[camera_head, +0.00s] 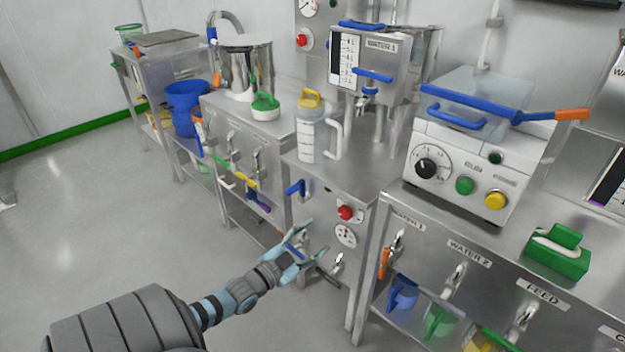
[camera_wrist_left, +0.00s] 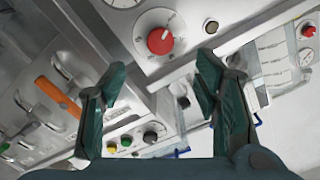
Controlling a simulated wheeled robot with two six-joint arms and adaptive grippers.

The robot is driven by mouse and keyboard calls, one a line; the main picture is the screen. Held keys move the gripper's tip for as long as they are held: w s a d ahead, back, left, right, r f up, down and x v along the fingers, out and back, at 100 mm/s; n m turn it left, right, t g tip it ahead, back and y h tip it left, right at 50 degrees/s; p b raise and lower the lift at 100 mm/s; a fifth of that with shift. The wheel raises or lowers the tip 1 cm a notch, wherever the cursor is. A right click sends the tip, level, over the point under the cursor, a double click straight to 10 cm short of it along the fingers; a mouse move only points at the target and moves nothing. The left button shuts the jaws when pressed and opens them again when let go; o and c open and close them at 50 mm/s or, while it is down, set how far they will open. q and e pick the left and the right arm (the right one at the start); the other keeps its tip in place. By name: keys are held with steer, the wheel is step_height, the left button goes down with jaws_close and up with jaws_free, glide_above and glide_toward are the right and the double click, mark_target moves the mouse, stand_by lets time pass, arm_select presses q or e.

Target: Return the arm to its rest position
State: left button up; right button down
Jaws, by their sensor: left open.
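My left arm reaches in from the lower left in the head view. My right gripper is not in view.
A white measuring jug (camera_head: 308,138) with a yellow lid stands on the bench above the gripper. A white machine (camera_head: 455,160) and a green block (camera_head: 558,252) are on the right bench. Blue, green and yellow scoops hang below. The floor (camera_head: 100,215) at left is clear.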

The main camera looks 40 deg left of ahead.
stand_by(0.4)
arm_select(q)
steer(key=s+a+f+n+g+y, duration=0.15)
steer(key=s+f+g, duration=0.45)
steer(key=f, duration=0.6)
steer(key=s+a+f+n+g+y, duration=0.1)
steer(key=s+a+f+n+g, duration=0.15)
steer(key=s+f, duration=0.8)
steer(key=s+d+f+n+g, duration=0.1)
steer(key=s+d+f+g, duration=0.45)
steer(key=s+f, duration=0.6)
steer(key=s+d+f+g+h, duration=0.1)
steer(key=s+d+f+g, duration=0.2)
steer(key=s+d+f, duration=0.35)
steer(key=s+d+r+p, duration=0.2)
steer(key=d+r+p, duration=0.1)
steer(key=r+p, duration=0.6)
steer(key=s+d+r+h+p, duration=0.1)
steer(key=d+r+p, duration=0.3)
steer(key=r+p, duration=0.5)
steer(key=shift+s+r+n+p, duration=0.3)
steer(key=shift+s+r+n, duration=0.1)
steer(key=shift+r, duration=0.55)
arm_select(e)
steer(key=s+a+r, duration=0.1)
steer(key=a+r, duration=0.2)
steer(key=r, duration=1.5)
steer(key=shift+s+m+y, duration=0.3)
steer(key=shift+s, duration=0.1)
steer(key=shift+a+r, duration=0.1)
